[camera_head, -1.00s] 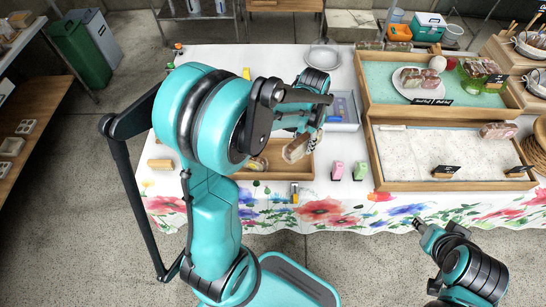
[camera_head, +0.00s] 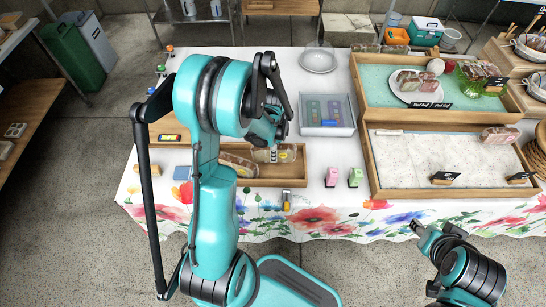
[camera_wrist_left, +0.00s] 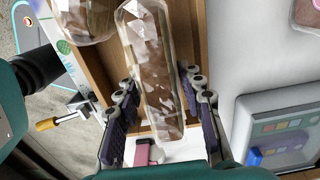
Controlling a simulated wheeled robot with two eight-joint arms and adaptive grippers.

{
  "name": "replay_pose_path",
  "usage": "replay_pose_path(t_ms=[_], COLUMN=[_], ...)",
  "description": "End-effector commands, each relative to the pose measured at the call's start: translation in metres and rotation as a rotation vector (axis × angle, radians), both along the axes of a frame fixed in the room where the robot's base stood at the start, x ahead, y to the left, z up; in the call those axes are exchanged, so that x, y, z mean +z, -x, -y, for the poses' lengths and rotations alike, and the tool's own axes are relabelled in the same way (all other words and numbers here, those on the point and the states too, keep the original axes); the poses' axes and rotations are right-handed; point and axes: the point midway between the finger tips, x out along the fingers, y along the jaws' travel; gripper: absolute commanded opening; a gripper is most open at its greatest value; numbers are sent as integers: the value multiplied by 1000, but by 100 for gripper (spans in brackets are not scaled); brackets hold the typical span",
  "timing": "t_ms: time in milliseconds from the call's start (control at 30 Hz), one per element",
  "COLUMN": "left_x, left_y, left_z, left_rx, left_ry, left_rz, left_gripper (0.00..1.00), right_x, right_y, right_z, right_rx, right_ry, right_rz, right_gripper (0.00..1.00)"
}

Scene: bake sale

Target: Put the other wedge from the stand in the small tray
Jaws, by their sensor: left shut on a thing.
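My left gripper (camera_wrist_left: 160,110) is shut on a clear-wrapped brown wedge (camera_wrist_left: 155,75), with one finger on each side of it. In the head view this wedge (camera_head: 284,153) is over the far part of the small wooden tray (camera_head: 296,176). I cannot tell whether it touches the tray floor. Another wrapped wedge (camera_head: 238,165) lies in the tray to its left, partly hidden by my left arm. The green stand (camera_head: 492,88) at the far right bears wrapped pieces. My right gripper (camera_head: 421,231) hangs in front of the table, its fingers too small to judge.
A grey bin (camera_head: 328,130) with coloured items stands right of the small tray. Pink (camera_head: 332,177) and green (camera_head: 355,177) small items stand near the front edge. Two large wooden trays, a teal one (camera_head: 375,85) and a white one (camera_head: 430,150), fill the right side.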

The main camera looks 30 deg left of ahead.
Motion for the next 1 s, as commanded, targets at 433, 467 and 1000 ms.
replay_pose_path(t_ms=[433,467,1000], left_x=[-29,-30,-29], left_y=[0,0,0], left_z=[0,0,0], left_rx=[0,0,1], left_ry=[0,0,0], left_rz=[0,0,0], left_gripper=[28,28,59], right_x=[-12,-13,-12], right_y=[0,0,0], right_z=[0,0,0], right_rx=[0,0,0], right_ry=[0,0,0], right_rz=[0,0,0], right_gripper=[40,40,40])
